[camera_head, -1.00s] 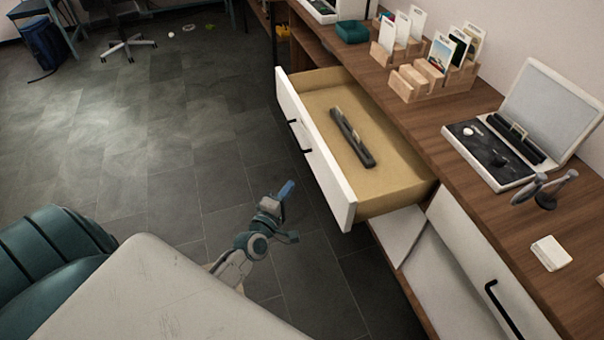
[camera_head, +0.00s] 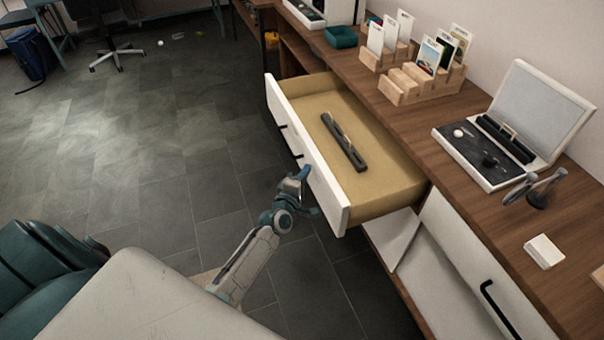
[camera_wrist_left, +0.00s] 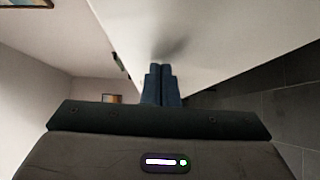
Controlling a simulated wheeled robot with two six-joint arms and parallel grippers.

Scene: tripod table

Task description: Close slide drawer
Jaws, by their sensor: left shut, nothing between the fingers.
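The slide drawer (camera_head: 336,188) stands pulled out from the wooden cabinet, with a white front, a black bar handle and a tan inside. A dark bar-shaped object (camera_head: 343,142) lies in it. My left gripper (camera_head: 305,173) is at the outer side of the drawer front, near the handle (camera_head: 291,142). In the left wrist view its blue fingers (camera_wrist_left: 161,70) are shut together with nothing between them, and their tips are close to the white drawer front (camera_wrist_left: 200,35). I cannot tell if they touch it. My right gripper is not in view.
The wooden counter (camera_head: 400,128) runs along the wall, bearing wooden card holders (camera_head: 428,78), an open case (camera_head: 500,140) and a small white block (camera_head: 543,252). A white lower front with a black handle (camera_head: 495,305) is at the right.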

